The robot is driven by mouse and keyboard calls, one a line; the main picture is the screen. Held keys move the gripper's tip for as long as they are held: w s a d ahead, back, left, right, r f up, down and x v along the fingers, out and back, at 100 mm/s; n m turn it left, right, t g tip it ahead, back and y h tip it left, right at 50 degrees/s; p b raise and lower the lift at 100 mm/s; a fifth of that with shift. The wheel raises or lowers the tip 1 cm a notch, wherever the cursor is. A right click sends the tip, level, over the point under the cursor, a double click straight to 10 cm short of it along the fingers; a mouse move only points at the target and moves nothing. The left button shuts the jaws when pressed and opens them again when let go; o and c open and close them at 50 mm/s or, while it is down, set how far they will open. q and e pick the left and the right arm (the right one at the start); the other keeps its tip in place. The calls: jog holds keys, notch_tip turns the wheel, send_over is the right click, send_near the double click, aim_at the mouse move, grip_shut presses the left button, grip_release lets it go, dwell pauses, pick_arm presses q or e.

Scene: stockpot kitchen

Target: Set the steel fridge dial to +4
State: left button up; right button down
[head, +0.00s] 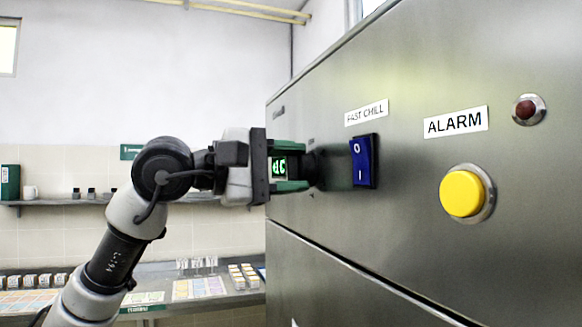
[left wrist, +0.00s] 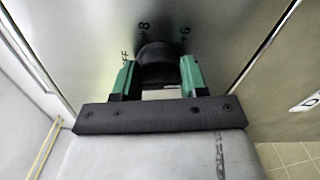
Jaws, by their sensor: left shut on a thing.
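The steel fridge (head: 400,220) fills the right of the head view. Its dark dial (head: 318,170) is on the front panel, left of the blue switch. My left gripper (head: 300,170) has its green fingers shut on the dial. In the left wrist view the fingers (left wrist: 158,78) stand at either side of the round dial (left wrist: 158,55). Marks reading +8 (left wrist: 145,33), +6 (left wrist: 184,34) and part of OFF (left wrist: 125,58) show around it. The +4 mark and the dial's pointer are not visible. My right gripper is not in view.
A blue FAST CHILL rocker switch (head: 363,161) is close to the right of the dial. A yellow ALARM button (head: 463,192) and a red lamp (head: 528,109) are farther right. A green-lit display (head: 279,167) shows partly behind my gripper. A counter with small containers (head: 243,277) stands behind.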

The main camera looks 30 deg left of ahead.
pick_arm(q)
jog(key=shift+m, duration=1.2)
jog(key=o, duration=0.9)
jog(key=shift+c, duration=0.2)
jog(key=shift+s+a, duration=0.1)
jog(key=b+v, duration=0.3)
jog(key=v, duration=0.7)
jog(key=shift+s+a+b, duration=0.15)
jog(key=shift+s+b, duration=0.1)
jog(key=shift+b, duration=0.05)
